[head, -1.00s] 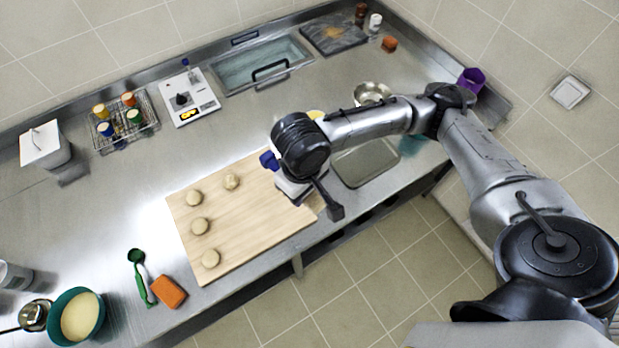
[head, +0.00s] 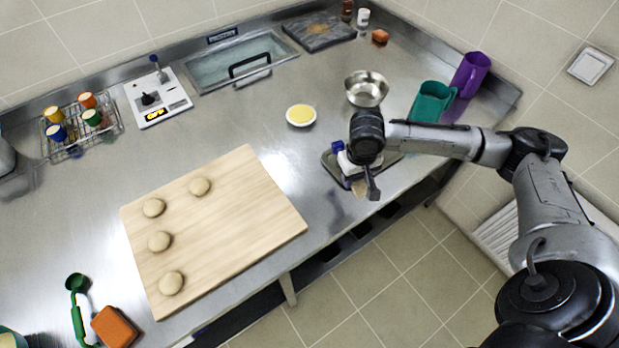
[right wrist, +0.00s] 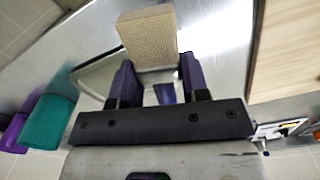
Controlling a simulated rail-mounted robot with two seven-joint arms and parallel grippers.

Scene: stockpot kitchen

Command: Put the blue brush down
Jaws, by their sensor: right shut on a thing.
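The blue brush (right wrist: 148,38) is held in my right gripper (right wrist: 155,80); its tan bristle block sticks out past the fingertips in the right wrist view. In the head view a blue part and the tan bristles (head: 360,189) show on either side of the right gripper (head: 352,164). The gripper is shut on the brush, over the shallow metal tray (head: 330,163). The gripper hides much of the tray, and I cannot tell whether the brush touches it. The tray rim also shows in the right wrist view (right wrist: 92,76). My left gripper is out of view.
A wooden board (head: 235,225) with several dough balls lies to the left. A yellow-filled bowl (head: 301,116), a metal bowl (head: 366,88), a teal jug (head: 430,102) and a purple jug (head: 469,74) stand around the tray. The counter's front edge is close by.

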